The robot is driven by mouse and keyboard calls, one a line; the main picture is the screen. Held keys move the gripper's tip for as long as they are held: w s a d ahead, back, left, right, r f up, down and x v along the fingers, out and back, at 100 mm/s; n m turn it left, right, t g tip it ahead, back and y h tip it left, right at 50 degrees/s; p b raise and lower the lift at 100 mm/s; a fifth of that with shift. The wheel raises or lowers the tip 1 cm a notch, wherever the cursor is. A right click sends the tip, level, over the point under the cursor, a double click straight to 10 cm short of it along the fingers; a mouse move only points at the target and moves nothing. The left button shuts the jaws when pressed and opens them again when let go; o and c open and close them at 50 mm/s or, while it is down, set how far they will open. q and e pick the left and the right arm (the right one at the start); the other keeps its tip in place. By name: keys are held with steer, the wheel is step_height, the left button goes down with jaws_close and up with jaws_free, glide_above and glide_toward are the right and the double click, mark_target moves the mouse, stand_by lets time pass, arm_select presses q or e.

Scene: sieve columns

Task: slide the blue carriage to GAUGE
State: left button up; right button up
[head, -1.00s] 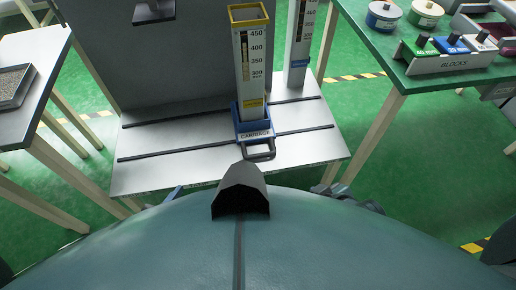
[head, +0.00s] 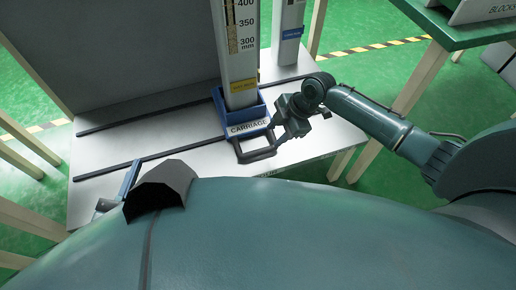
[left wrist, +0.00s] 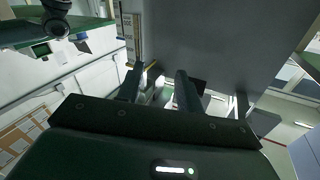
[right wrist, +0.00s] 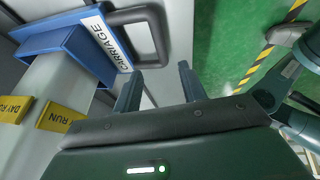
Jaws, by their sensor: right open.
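The blue carriage (head: 245,118), labelled CARRIAGE, holds a tall scaled column (head: 238,50) on the white table. Its dark grey loop handle (head: 258,152) points toward me. The carriage (right wrist: 75,45) and handle (right wrist: 150,22) also show in the right wrist view. My right gripper (right wrist: 158,85) is open and empty, with the handle just ahead of its fingers, mostly by the left one. In the head view it (head: 288,125) is just right of the carriage. My left gripper (left wrist: 160,85) has its fingers apart and empty, away from the carriage. No GAUGE mark is readable.
Two dark rails (head: 110,170) run across the white table (head: 110,150). A second column (head: 290,30) with a blue tag stands behind, right of the carriage. A grey panel (head: 110,55) rises at the back left. A green table (head: 455,25) is at the right.

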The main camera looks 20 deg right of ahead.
steer(key=b+x, duration=0.3)
steer(key=x, duration=0.7)
steer(key=shift+b, duration=0.3)
arm_select(q)
steer(key=shift+d+m+t+h, duration=0.3)
steer(key=shift+d+t+h, duration=0.3)
steer(key=shift+h, duration=0.2)
arm_select(e)
steer(key=shift+w+a+f, duration=0.1)
steer(key=shift+a+f, duration=0.05)
steer(key=shift+f, duration=0.15)
steer(key=shift+c, duration=0.4)
jaws_close()
